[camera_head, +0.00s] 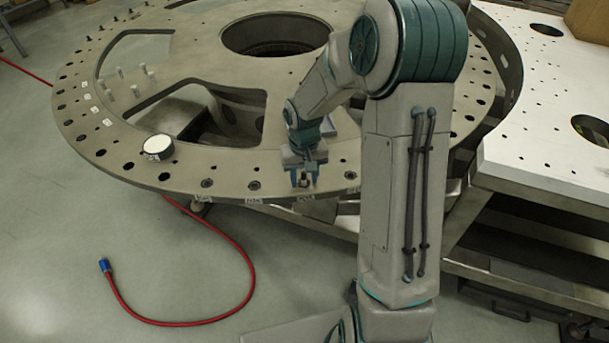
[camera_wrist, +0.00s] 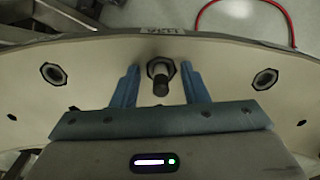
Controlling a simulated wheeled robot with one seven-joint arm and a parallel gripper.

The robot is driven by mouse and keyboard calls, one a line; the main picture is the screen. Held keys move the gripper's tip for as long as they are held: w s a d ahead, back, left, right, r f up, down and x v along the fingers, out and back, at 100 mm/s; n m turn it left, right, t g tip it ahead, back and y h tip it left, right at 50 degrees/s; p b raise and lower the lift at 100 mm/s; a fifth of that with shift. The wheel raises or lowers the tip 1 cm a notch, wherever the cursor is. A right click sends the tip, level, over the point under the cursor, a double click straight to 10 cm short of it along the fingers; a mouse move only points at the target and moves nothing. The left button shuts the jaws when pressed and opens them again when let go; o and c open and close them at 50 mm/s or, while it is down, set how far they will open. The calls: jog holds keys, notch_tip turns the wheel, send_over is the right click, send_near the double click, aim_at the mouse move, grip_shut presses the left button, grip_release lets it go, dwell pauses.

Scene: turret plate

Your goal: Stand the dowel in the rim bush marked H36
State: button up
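My gripper (camera_head: 304,183) is over the near rim of the turret plate. In the wrist view its two blue fingers (camera_wrist: 160,66) are open, with a gap on each side of a short dark dowel (camera_wrist: 160,87). The dowel appears to stand in a rim bush (camera_wrist: 153,66) with a hexagonal collar; its lower end is hidden, so its depth is not shown. A tag (camera_wrist: 166,31) on the rim edge lies beyond this bush, but its marking is too small to read surely, so I cannot tell whether this is H36.
Empty rim bushes lie left (camera_wrist: 54,73) and right (camera_wrist: 265,79) of the dowel. The turret plate (camera_head: 230,177) has large cut-outs, several pegs and a white round object (camera_head: 158,146). A red hose (camera_head: 250,262) lies on the floor; a perforated table (camera_head: 545,130) stands right.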

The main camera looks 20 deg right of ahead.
jog(key=shift+a, duration=0.1)
dwell(0.3)
notch_tip(320, 180, up, 14)
dwell(0.4)
dwell(0.5)
